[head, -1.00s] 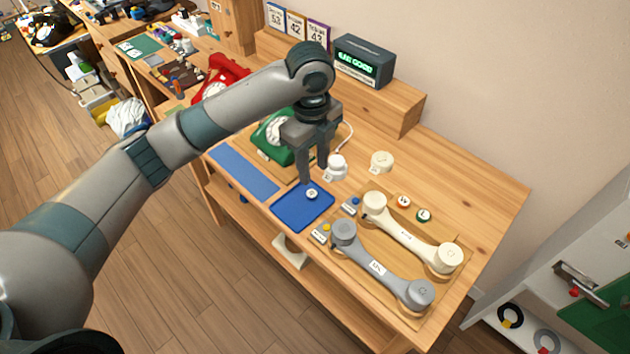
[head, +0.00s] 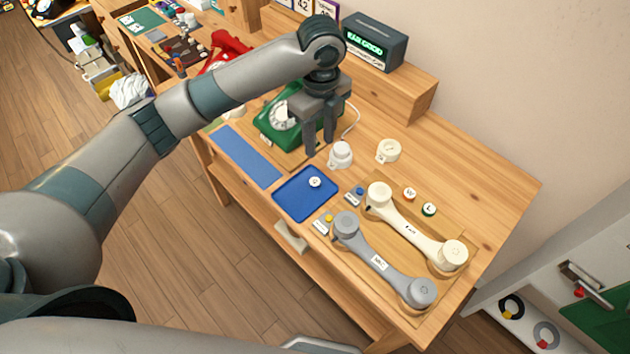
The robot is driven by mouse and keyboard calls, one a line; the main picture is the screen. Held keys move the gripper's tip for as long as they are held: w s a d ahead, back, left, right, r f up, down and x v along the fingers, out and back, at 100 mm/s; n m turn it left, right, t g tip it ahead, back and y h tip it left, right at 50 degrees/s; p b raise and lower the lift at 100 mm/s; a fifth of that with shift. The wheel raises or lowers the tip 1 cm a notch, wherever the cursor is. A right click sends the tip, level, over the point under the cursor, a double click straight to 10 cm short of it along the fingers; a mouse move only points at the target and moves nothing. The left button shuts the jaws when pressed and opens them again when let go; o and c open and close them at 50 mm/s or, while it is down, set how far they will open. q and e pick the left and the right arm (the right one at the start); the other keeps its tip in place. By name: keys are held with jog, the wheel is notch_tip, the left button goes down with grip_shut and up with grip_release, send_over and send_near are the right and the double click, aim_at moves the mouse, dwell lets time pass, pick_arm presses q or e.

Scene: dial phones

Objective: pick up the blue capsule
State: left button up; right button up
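A small blue round piece (head: 360,191) sits by a small label plate on the wooden table, near the upper end of the white handset (head: 415,228). It may be the blue capsule; it is too small to tell. My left gripper (head: 320,152) points down in front of the green dial phone (head: 268,128), beside a white round knob-like part (head: 341,154). Its two fingers are apart with nothing visible between them. A small white lettered disc (head: 315,182) lies on the blue tray (head: 292,205). My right gripper does not show.
A grey handset (head: 383,262) lies beside the white one, with a yellow piece (head: 329,218) near its upper end. Two lettered discs (head: 410,194) and a cream round part (head: 388,151) are farther right. A clock display (head: 374,42) stands on the back ledge. The table's right side is clear.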

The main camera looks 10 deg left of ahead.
pick_arm(q)
jog(key=p, duration=0.3)
send_over(315, 181)
jog(key=d, duration=0.1)
jog(key=f, duration=0.9)
jog(key=shift+s+f, duration=0.25)
jog(key=shift+s, duration=0.05)
jog(key=shift+f, duration=0.45)
jog(key=shift+a+f+p, duration=0.2)
jog(key=shift+f+p, duration=0.1)
jog(key=shift+f, duration=0.2)
jog(key=f, duration=0.1)
jog(key=f+p, duration=0.1)
jog(key=f, duration=0.1)
jog(key=shift+w+a, duration=0.15)
jog(key=shift+a, duration=0.15)
jog(key=shift+f, duration=0.6)
jog(key=c, duration=0.8)
